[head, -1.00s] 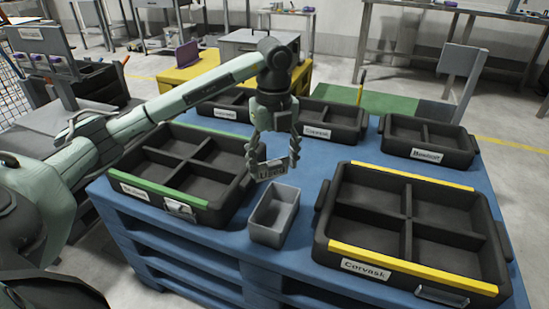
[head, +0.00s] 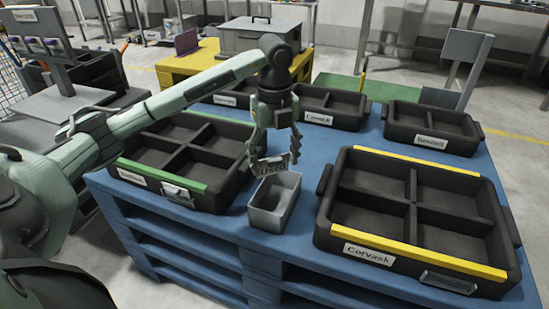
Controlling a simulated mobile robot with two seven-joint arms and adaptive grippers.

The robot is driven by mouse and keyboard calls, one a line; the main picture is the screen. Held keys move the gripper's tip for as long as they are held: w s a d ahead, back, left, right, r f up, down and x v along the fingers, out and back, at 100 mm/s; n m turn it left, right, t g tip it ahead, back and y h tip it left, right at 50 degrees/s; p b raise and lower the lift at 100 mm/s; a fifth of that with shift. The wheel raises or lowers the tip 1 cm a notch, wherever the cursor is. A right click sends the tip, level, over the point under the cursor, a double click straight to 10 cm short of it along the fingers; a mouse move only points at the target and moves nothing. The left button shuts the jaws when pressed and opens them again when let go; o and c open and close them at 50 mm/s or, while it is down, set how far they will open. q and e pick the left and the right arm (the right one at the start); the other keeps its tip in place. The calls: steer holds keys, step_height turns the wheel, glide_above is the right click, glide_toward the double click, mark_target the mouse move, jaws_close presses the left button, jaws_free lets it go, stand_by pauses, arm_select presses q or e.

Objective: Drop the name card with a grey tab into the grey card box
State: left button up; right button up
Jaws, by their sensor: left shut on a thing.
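My left gripper (head: 273,151) is above the back of the grey card box (head: 264,218), pointing down. It is shut on a small name card (head: 270,167), a grey piece with dark lettering that seems to read "Used". The card is at the level of the box's back rim in the picture; I cannot tell whether it touches the rim. The tab's colour is hard to make out. The card box is open-topped and stands on the blue pallet between two large trays. My right gripper is not in view.
A black tray with green edges (head: 150,180) stands left of the box, and one with yellow edges, labelled Corvask (head: 369,254), stands right. Smaller black trays (head: 432,126) line the back. Bare blue pallet top (head: 310,166) shows between the trays.

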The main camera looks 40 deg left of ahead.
mark_target(274, 159)
arm_select(q)
steer(key=o, duration=0.9)
steer(key=shift+o, duration=0.2)
step_height(274, 159, up, 12)
stand_by(0.4)
